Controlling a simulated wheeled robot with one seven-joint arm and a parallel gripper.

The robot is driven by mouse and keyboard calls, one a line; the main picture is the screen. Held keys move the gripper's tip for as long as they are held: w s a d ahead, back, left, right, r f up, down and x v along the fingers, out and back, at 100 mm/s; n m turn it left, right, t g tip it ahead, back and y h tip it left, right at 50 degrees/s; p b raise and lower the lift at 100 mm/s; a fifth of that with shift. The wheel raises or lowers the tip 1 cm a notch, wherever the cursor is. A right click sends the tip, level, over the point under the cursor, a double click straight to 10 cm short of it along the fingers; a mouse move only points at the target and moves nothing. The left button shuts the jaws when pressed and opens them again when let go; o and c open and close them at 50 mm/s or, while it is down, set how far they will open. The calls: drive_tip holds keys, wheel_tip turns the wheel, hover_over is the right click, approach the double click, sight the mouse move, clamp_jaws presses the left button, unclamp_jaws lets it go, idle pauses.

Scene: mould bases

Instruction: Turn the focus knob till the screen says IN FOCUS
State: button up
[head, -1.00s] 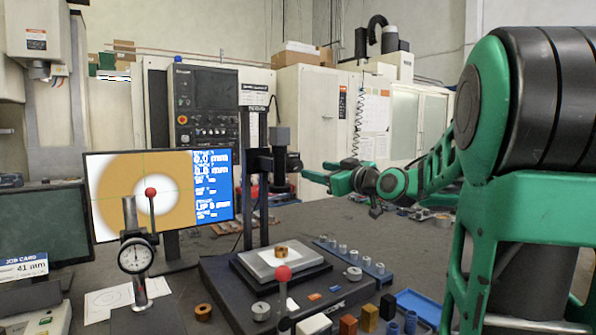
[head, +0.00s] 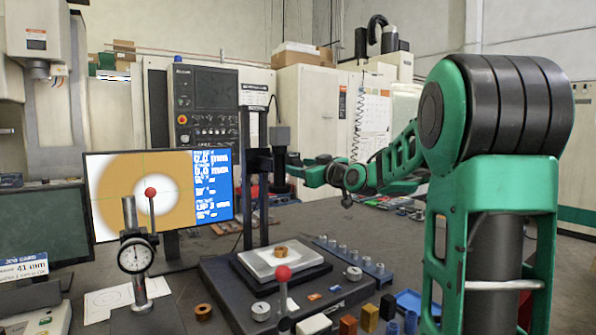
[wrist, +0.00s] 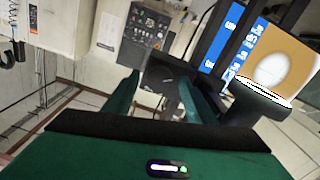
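The monitor (head: 140,190) shows a blurred tan ring with a white centre. Its blue panel (head: 212,185) has white text too small to read surely; I cannot make out IN FOCUS. The dark column (head: 253,205) of the viewer carries a camera head with a dark block at its right, where the focus knob seems to be. My gripper (head: 297,166) is at that block's right side. In the wrist view its green fingers (wrist: 160,98) stand apart, with a dark, knob-like part (wrist: 168,72) between or just beyond them. Contact cannot be told.
A brass ring (head: 280,250) sits on the stage below the camera head. A dial gauge (head: 136,255) and red-ball levers (head: 282,273) stand in front. Several small blocks and a blue tray (head: 425,303) lie at the front right.

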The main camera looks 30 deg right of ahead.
drive_tip(key=c, duration=0.9)
drive_tip(key=shift+f, duration=0.1)
idle(0.8)
drive_tip(key=o, duration=1)
drive_tip(key=s, duration=1)
drive_tip(key=shift+s+d, duration=0.15)
drive_tip(key=shift+s, duration=0.2)
